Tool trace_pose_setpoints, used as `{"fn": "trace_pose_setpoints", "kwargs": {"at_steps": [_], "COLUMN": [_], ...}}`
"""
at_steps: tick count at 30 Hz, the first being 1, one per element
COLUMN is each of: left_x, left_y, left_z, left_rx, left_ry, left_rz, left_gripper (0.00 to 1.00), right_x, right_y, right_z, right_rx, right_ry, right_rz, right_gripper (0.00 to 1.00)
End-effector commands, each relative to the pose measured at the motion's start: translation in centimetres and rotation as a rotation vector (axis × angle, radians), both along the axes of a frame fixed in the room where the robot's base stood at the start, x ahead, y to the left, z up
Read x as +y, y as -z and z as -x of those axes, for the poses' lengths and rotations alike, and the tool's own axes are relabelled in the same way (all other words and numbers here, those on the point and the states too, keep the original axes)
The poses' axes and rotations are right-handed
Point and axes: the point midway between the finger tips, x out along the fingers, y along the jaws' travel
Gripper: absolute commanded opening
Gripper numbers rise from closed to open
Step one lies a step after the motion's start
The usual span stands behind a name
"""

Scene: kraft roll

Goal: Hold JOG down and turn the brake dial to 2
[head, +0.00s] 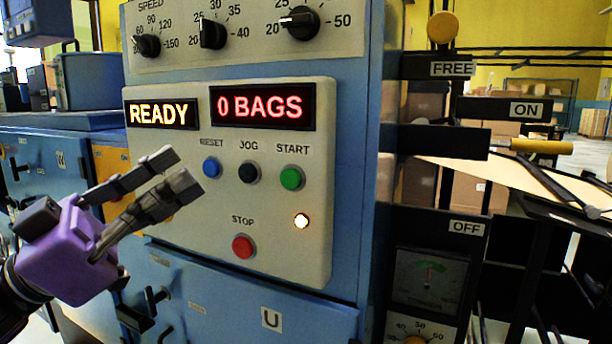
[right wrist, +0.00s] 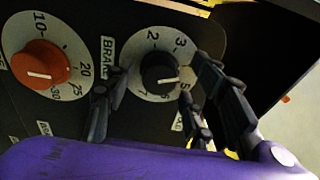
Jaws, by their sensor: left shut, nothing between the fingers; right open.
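The black JOG button (head: 249,173) is on the pale panel, between the blue RESET and green START buttons. My left gripper (head: 182,170) is shut and empty in front of the panel. Its fingertips show left of the RESET button, apart from JOG in the picture. In the right wrist view, a black dial (right wrist: 159,73) on a pale numbered disc stands beside a BRAKE label (right wrist: 107,55). Its white pointer line points right, away from the 2 at the upper left. My right gripper (right wrist: 160,78) is open, fingers on either side of this dial; contact is unclear. Some numbers are hidden.
An orange knob (right wrist: 40,66) is beside the black dial. Blue RESET (head: 211,167), green START (head: 291,178) and red STOP (head: 243,246) surround JOG. Displays read READY (head: 160,113) and 0 BAGS (head: 262,106). A lamp (head: 301,221) glows. Black arms labelled FREE (head: 453,69) and ON stand right.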

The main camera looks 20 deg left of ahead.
Motion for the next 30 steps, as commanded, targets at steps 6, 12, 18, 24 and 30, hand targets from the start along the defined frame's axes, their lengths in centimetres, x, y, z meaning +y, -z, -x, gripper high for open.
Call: {"fn": "trace_pose_setpoints", "kwargs": {"at_steps": [6,12,18,24,30], "left_x": [-0.1,-0.1,-0.1,-0.1,-0.1], "left_y": [-0.1,-0.1,0.0,0.0,0.0], "left_z": [-3.1,-5.7,-7.2,-7.6,-7.6], "left_rx": [-0.002,-0.002,-0.001,0.0,0.0], "left_ry": [0.002,0.002,0.0,0.0,0.0], "left_rz": [-0.001,-0.002,-0.001,-0.002,-0.002], "left_gripper": [0.0,0.0,0.0,0.0,0.0], "right_x": [0.0,0.0,0.0,0.0,0.0], "right_y": [0.0,0.0,0.0,0.0,0.0], "right_z": [0.0,0.0,0.0,0.0,0.0], "right_rx": [0.0,0.0,0.0,0.0,0.0], "right_ry": [0.0,0.0,0.0,0.0,0.0], "right_rz": [0.0,0.0,0.0,0.0,0.0], "right_gripper": [0.5,0.5,0.5,0.5,0.5]}}
